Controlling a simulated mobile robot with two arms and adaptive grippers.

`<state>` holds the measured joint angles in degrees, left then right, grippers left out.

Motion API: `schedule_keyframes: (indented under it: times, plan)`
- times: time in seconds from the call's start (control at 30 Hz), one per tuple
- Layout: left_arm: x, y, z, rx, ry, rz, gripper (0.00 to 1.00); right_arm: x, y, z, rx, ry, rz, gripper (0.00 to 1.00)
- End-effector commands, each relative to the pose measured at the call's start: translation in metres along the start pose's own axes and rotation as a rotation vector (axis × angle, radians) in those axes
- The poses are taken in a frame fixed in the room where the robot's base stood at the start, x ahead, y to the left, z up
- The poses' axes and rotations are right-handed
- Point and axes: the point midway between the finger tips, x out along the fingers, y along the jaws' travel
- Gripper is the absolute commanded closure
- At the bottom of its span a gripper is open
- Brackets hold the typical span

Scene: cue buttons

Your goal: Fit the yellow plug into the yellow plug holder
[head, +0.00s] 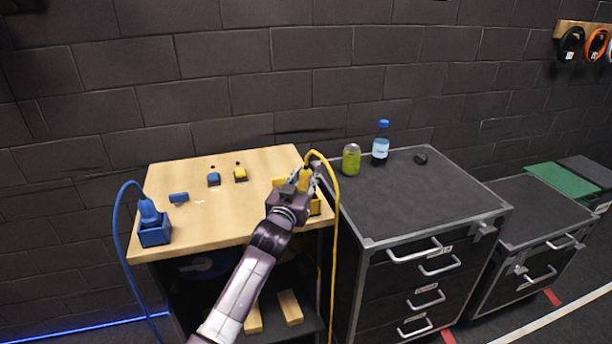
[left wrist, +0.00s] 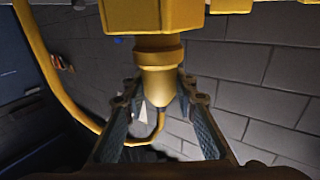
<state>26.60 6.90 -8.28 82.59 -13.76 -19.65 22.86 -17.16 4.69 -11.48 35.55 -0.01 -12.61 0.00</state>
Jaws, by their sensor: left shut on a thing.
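My left gripper (head: 302,180) is over the right front of the wooden table, shut on the yellow plug (head: 304,178). The yellow plug holder (head: 315,206) is partly hidden behind and below the gripper. The plug is at the holder; I cannot tell how deep it sits. A yellow cable (head: 335,215) arches from the plug and hangs down the table's right side. My right gripper is not in view.
A blue plug (head: 149,211) stands in a blue holder (head: 155,233) at the table's left. A dark cabinet (head: 420,200) with a can and bottle adjoins on the right.

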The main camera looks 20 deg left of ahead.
Motion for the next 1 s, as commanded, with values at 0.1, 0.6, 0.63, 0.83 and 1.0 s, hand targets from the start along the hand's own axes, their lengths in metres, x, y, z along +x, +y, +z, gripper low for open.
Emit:
schedule_keyframes:
  times: [0.1, 0.6, 0.63, 0.83, 1.0]
  plan:
    - [0.000, 0.000, -0.001, 0.000, 0.002, 0.000, 1.00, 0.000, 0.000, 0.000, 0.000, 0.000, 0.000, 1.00]
    - [0.000, 0.000, 0.007, -0.001, 0.002, 0.000, 1.00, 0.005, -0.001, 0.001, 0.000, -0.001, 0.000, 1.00]
    - [0.000, 0.000, 0.008, -0.001, 0.002, 0.000, 1.00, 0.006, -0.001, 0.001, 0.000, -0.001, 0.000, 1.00]
    - [0.000, 0.000, 0.011, -0.001, 0.002, 0.000, 1.00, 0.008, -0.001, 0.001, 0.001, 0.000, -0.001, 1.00]
    - [0.000, 0.000, 0.012, -0.001, 0.000, 0.000, 1.00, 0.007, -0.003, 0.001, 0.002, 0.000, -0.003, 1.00]
